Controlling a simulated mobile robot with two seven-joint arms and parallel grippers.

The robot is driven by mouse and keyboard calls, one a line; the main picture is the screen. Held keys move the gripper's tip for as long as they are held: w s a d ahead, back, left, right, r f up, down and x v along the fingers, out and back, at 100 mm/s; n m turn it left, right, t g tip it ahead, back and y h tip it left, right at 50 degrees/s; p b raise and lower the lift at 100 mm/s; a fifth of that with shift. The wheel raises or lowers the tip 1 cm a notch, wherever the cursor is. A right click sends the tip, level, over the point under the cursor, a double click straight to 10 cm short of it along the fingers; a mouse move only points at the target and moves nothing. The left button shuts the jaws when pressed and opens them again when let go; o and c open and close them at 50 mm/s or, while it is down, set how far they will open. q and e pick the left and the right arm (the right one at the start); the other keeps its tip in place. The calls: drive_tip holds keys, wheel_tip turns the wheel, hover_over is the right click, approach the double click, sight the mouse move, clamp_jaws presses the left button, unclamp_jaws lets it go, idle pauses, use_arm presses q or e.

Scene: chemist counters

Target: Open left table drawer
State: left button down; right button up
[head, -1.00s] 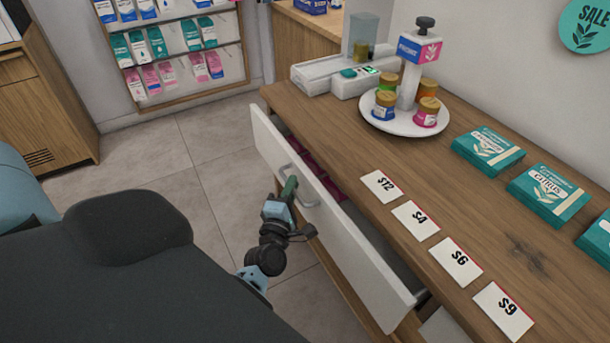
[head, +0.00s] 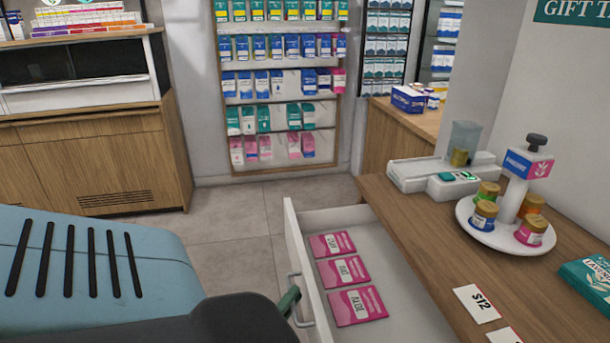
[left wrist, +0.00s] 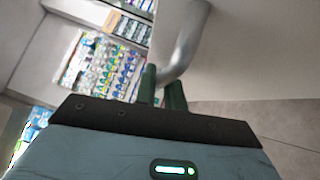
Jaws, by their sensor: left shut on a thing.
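The white table drawer (head: 385,223) stands pulled out from the wooden table, with pink packets (head: 351,271) lying inside it. Its curved metal handle (head: 297,300) is on the front panel. My left gripper (head: 289,299) is at the handle, and only its green fingertips show past my dark arm. In the left wrist view, the green fingers (left wrist: 162,92) close around the lower end of the grey handle (left wrist: 185,45). My right gripper is in neither view.
The wooden tabletop (head: 420,230) carries a round white stand (head: 490,230) with several small jars, a white device (head: 440,178) and price cards (head: 476,304). A wooden cabinet (head: 90,160) stands at the left. Tiled floor (head: 235,215) is open behind the drawer.

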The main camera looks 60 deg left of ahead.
use_arm(q)
drive_tip(key=shift+s+a, duration=0.15)
drive_tip(key=shift+s, duration=0.05)
drive_tip(key=c, duration=1.8)
unclamp_jaws()
drive_tip(key=shift+o, duration=0.2)
drive_tip(key=b+v, duration=0.1)
drive_tip(key=v, duration=0.6)
drive_tip(key=shift+s+d, duration=0.2)
drive_tip(key=shift+s, duration=0.15)
